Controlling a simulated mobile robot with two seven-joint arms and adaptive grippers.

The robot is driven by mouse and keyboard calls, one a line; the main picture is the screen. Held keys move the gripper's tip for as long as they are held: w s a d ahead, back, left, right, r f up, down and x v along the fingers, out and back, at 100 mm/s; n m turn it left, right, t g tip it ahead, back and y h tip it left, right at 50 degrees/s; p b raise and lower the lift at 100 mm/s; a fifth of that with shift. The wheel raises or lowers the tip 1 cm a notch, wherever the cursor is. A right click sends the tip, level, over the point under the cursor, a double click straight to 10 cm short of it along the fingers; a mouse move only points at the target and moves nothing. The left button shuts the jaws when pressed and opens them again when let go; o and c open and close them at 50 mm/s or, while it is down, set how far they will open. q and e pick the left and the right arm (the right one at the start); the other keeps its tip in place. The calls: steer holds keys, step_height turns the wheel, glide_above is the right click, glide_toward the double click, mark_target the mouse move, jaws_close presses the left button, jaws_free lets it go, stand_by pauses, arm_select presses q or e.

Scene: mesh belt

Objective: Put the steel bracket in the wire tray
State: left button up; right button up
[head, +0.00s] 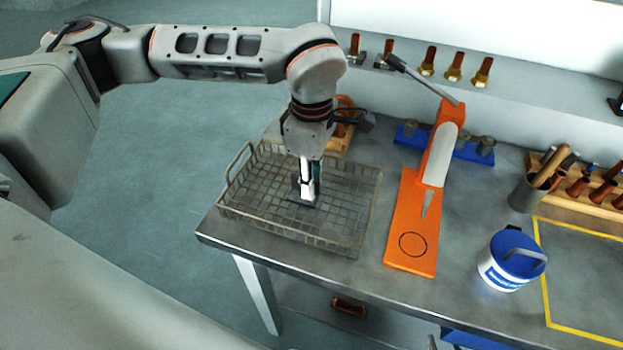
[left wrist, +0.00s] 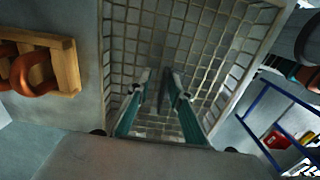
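The wire tray (head: 360,215) is a shallow rectangular mesh basket at the left end of the bench. My left gripper (head: 310,190) points down inside it, near the middle. In the left wrist view its two fingers (left wrist: 160,78) stand apart, with a narrow gap. The steel bracket (head: 297,194) shows as a small dark grey shape at the fingertips, low against the tray's mesh floor. In the left wrist view it is a dark upright strip (left wrist: 165,92) between the fingers, with a gap on the left side. The fingers partly hide it. My right gripper is not in view.
Right of the tray stands an orange lever press (head: 408,225). A wooden block with an orange-brown ring (left wrist: 45,70) sits just behind the tray. Farther right are a blue-lidded white tub (head: 508,262), a tool cup (head: 527,193) and a yellow-taped area (head: 580,270).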

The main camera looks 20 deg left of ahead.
arm_select(q)
steer(key=shift+r, duration=0.1)
step_height(320, 180, up, 12)
stand_by(0.5)
stand_by(0.4)
